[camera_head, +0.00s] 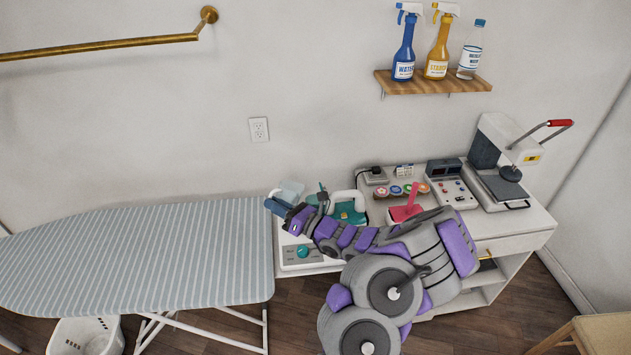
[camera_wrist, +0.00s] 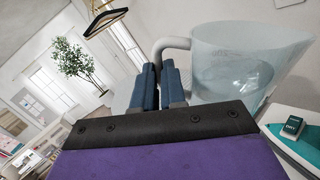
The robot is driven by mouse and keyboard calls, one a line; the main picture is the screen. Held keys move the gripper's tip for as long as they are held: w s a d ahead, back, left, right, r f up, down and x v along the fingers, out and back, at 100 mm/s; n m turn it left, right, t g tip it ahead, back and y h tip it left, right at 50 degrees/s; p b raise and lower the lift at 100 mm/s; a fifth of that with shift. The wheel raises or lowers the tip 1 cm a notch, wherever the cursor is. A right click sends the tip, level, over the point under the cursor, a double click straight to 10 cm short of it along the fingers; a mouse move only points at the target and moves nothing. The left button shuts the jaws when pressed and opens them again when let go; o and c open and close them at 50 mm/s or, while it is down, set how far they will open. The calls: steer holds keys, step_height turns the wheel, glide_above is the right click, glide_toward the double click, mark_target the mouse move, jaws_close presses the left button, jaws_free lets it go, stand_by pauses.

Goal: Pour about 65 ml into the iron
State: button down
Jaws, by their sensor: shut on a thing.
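A clear measuring jug (camera_wrist: 236,77) with faint markings fills the upper right of the wrist view and holds some water. My gripper (camera_wrist: 158,84) is shut on its pale handle (camera_wrist: 172,46), with the dark blue fingers either side. In the head view, my gripper (camera_head: 278,207) holds the jug (camera_head: 291,189) just left of the iron, above the cabinet's left end. The teal and white iron (camera_head: 349,213) stands behind my arm, partly hidden. Its teal part also shows at the lower right of the wrist view (camera_wrist: 297,148), below the jug. No falling stream is visible.
A white unit with a teal knob (camera_head: 303,252) lies below my gripper. The striped ironing board (camera_head: 140,255) is at left. A red-pink item (camera_head: 405,213), round spools (camera_head: 409,188) and a heat press (camera_head: 497,170) stand right. Bottles sit on a wall shelf (camera_head: 432,84).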

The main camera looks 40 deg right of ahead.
mark_target(283, 196)
steer(key=shift+d+r+m+t+p, duration=0.15)
steer(key=shift+d+r+m+p, duration=0.05)
steer(key=shift+d+r+m, duration=0.35)
steer(key=shift+d+r+m+t+p, duration=0.15)
steer(key=shift+d+r+m, duration=0.15)
steer(key=shift+d+m, duration=0.25)
steer(key=shift+d, duration=0.15)
steer(key=shift+a+r, duration=0.2)
steer(key=shift+r, duration=0.05)
steer(key=shift+d+r+m, duration=0.25)
steer(key=shift+d+m, duration=0.2)
steer(key=shift+m, duration=0.05)
steer(key=shift+r+t+h, duration=0.25)
steer(key=shift+t+h, duration=0.05)
steer(key=shift+w+d+r+m+t+h+p, duration=0.1)
steer(key=shift+d+r+m+t+h+p, duration=0.1)
steer(key=shift+d+r+m, duration=0.5)
steer(key=shift+s+d+r+m+t+h+p, duration=0.1)
steer(key=shift+d+r+m+t+h+p, duration=0.2)
steer(key=shift+m, duration=0.65)
steer(key=shift+w+d+r+m+t+h+p, duration=0.1)
steer(key=shift+d+r+m, duration=0.2)
steer(key=shift+r+m, duration=0.45)
stand_by(0.9)
